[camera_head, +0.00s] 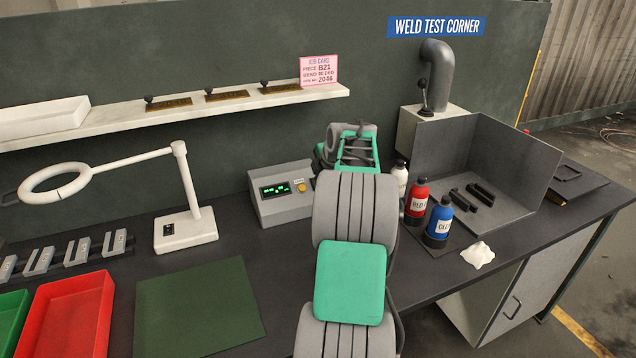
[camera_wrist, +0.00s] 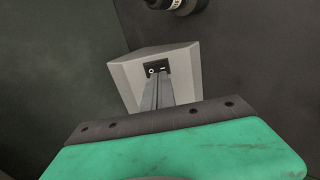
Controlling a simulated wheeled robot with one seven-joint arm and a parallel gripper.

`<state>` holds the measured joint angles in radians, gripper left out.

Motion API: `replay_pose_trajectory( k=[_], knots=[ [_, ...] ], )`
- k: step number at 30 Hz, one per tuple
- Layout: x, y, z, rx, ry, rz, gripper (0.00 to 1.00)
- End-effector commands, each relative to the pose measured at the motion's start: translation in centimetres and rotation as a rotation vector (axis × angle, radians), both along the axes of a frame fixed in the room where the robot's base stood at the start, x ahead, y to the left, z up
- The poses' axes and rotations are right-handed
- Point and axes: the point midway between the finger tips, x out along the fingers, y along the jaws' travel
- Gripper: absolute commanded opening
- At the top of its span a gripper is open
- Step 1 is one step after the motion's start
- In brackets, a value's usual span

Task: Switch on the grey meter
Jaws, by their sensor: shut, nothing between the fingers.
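The grey meter (camera_head: 272,207) stands on the dark bench against the back wall. Its black display (camera_head: 276,189) shows lit green segments, and a yellow round knob (camera_head: 302,187) sits to the right of it. In the wrist view the grey meter (camera_wrist: 125,80) shows a face with a small black switch (camera_wrist: 156,68) marked with a circle and a bar. My gripper (camera_wrist: 157,82) is shut and empty, its fingertips just below the switch in the picture. I cannot tell whether they touch it. In the head view my arm hides the fingertips and the meter's right side.
A white magnifier lamp (camera_head: 186,230) stands left of the meter. White, red (camera_head: 416,197) and blue (camera_head: 439,222) bottles stand to the right, near a crumpled cloth (camera_head: 478,255) and a grey booth (camera_head: 505,165). A green mat (camera_head: 197,310) lies in front. A shelf (camera_head: 190,110) runs above.

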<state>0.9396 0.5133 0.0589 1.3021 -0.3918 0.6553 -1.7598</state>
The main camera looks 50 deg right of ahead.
Motion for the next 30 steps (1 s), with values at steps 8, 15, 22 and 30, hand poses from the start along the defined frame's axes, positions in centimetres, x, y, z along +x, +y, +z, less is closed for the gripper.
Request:
replay_pose_trajectory(
  k=[8, 15, 22, 30],
  knots=[
    [-3.7, 2.1, 5.1, -0.004, -0.002, 0.005, 0.00],
    [-5.9, 3.4, 8.1, 0.000, -0.001, 0.010, 0.00],
    [-6.4, 3.6, 8.5, 0.001, 0.001, 0.011, 0.00],
    [-6.4, 3.6, 8.5, 0.002, 0.000, 0.008, 0.00]
  ],
)
